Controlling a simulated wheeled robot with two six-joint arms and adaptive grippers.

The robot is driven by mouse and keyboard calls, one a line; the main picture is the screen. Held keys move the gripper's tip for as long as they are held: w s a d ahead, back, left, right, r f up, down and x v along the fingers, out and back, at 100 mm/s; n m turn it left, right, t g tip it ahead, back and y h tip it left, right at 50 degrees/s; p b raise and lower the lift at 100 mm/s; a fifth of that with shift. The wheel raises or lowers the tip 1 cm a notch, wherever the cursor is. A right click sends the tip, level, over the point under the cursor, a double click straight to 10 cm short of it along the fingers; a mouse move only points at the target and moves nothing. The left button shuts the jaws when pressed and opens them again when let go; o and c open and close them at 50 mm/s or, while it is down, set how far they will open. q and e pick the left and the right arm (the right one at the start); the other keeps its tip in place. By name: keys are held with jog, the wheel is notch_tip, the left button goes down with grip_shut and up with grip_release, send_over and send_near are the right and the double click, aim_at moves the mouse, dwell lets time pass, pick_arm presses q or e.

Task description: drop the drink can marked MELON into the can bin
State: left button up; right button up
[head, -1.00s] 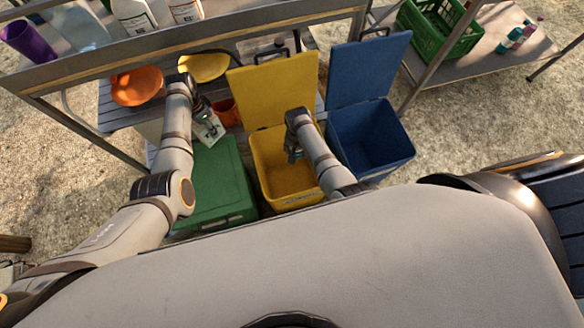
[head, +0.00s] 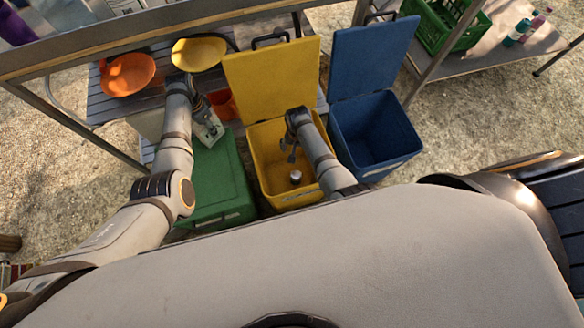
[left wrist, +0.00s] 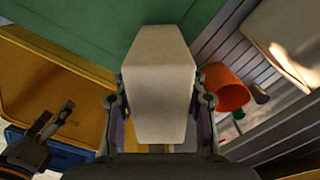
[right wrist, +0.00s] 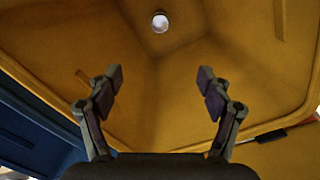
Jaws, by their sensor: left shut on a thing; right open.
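A small drink can (head: 295,176) with a pale silvery end is inside the open yellow bin (head: 272,197). It also shows as a pale round end in the right wrist view (right wrist: 160,22); its marking cannot be read. My right gripper (head: 291,152) is over the yellow bin, open and empty, apart from the can. In the right wrist view its fingers (right wrist: 160,88) stand wide apart. My left gripper (left wrist: 158,105) is shut on a whitish box-shaped carton (left wrist: 160,75), held by the back of the closed green bin (head: 209,180).
An open blue bin (head: 372,135) stands right of the yellow one; their raised lids rise behind. An orange cup (left wrist: 228,88) is near my left gripper. A green crate (head: 440,25) sits at upper right.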

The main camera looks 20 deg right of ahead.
pick_arm(q)
notch_tip(320, 180, up, 8)
jog(key=p, duration=0.7)
jog(key=shift+f+p, duration=0.2)
jog(key=shift+p, duration=0.1)
notch_tip(320, 180, up, 15)
jog(key=p, duration=1.5)
pick_arm(e)
jog(key=d+r+n, duration=0.2)
jog(key=r, duration=1.4)
jog(key=d+r+n, duration=0.2)
jog(key=r, duration=1.4)
jog(key=shift+w+d, duration=0.15)
jog(key=shift+d, duration=0.05)
